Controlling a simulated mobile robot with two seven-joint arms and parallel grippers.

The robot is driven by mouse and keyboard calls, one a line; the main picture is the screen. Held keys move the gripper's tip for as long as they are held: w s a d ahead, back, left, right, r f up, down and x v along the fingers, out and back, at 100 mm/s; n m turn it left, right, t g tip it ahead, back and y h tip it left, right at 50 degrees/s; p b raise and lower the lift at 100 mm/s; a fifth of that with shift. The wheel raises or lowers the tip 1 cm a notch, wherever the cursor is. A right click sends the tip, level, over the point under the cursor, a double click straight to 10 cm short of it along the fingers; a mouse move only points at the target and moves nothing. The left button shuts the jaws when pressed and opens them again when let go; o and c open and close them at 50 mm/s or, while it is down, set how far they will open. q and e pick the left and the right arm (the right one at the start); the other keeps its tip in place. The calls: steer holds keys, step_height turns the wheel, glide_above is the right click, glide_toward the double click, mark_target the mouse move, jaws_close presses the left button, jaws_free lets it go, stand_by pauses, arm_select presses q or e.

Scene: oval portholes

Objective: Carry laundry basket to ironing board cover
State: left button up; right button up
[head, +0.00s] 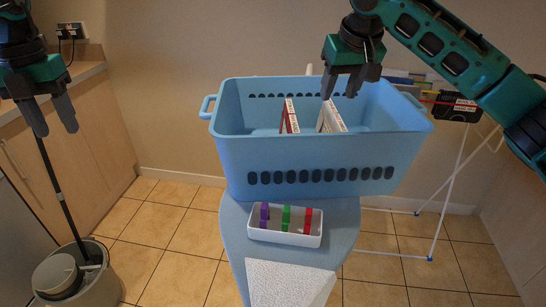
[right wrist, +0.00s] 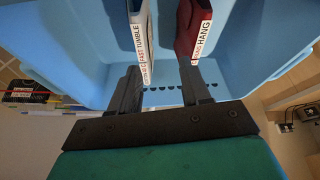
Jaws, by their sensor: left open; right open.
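The light blue laundry basket (head: 310,150) stands upright on the blue ironing board cover (head: 236,230). It has slotted walls and a handle at each end. Inside it stand two flat labelled items: one (head: 290,116) at left and one (head: 331,117) at right. The right wrist view shows them with labels reading "TUMBLE" (right wrist: 140,40) and "HANG" (right wrist: 195,35). My right gripper (head: 339,92) is open over the basket's inside, its fingers pointing down near the items; no grip on them shows. My left gripper (head: 55,122) is open and empty at far left, apart from the basket.
A white tray (head: 285,236) with purple, green and red pieces sits on the board before the basket. A white cloth (head: 290,283) lies nearer. A white drying rack (head: 445,190) stands at right. A bucket (head: 85,280) and wooden cabinet (head: 70,150) are at left. Tiled floor is open between.

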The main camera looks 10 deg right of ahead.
steer(key=v, duration=0.9)
steer(key=shift+s+d+r, duration=0.15)
steer(key=shift+d+r, duration=0.05)
steer(key=shift+r, duration=0.15)
